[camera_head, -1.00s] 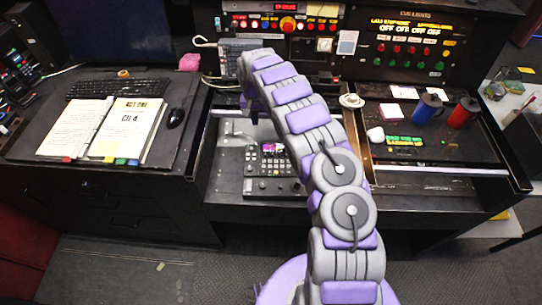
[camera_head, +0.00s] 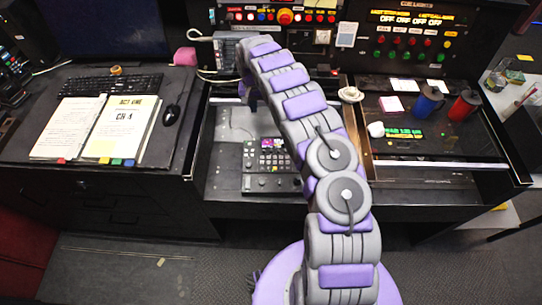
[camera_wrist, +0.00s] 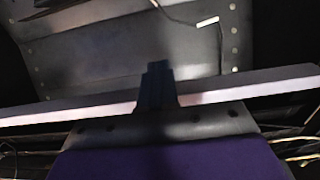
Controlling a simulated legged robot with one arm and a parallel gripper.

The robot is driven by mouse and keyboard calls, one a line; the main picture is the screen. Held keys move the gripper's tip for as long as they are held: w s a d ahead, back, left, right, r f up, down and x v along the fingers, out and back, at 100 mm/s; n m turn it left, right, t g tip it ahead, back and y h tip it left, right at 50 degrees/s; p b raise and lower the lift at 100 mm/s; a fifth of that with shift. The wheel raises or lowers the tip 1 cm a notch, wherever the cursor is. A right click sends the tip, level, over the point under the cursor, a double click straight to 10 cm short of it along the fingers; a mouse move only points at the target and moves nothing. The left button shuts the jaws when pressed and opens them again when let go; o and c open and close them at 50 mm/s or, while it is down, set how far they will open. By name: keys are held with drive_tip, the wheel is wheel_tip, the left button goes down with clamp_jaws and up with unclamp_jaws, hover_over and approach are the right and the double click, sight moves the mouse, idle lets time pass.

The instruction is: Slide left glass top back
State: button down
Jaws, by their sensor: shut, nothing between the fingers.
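The left glass top is hard to make out. A pale edge (camera_head: 222,101), probably its front rim, crosses the open left bay of the desk. In the wrist view a long pale bar (camera_wrist: 60,110) crosses the picture. My gripper (camera_wrist: 157,75) is shut and empty, its dark fingers overlapping this bar. I cannot tell whether they touch it. In the head view my gripper (camera_head: 249,98) hangs over the back of the left bay, partly hidden by my arm. A black control pad (camera_head: 270,165) lies in the bay.
An open binder (camera_head: 95,128), keyboard (camera_head: 115,84) and mouse (camera_head: 171,115) lie left of the bay. A blue mug (camera_head: 427,103) and red mug (camera_head: 465,105) stand on the right top. The button panel (camera_head: 415,45) rises at the back.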

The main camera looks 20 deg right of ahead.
drive_tip(key=shift+w+d, duration=0.15)
drive_tip(key=shift+w, duration=0.55)
drive_tip(key=shift+w+d, duration=0.1)
drive_tip(key=shift+w, duration=0.55)
wheel_tip(320, 180, up, 9)
drive_tip(key=s+p, duration=0.2)
drive_tip(key=p, duration=0.1)
drive_tip(key=shift+s+a+p, duration=0.3)
drive_tip(key=shift+a+p, duration=0.05)
drive_tip(key=shift+r, duration=0.1)
drive_tip(key=s+d+r, duration=0.3)
drive_tip(key=s+r, duration=1.7)
drive_tip(key=s, duration=0.2)
drive_tip(key=s+a+n+g, duration=0.1)
drive_tip(key=s, duration=1.5)
drive_tip(key=s+a+n, duration=0.2)
drive_tip(key=s, duration=1.5)
drive_tip(key=shift+a+r+n+g, duration=0.25)
drive_tip(key=shift+r+n+g, duration=0.05)
drive_tip(key=shift+g, duration=0.1)
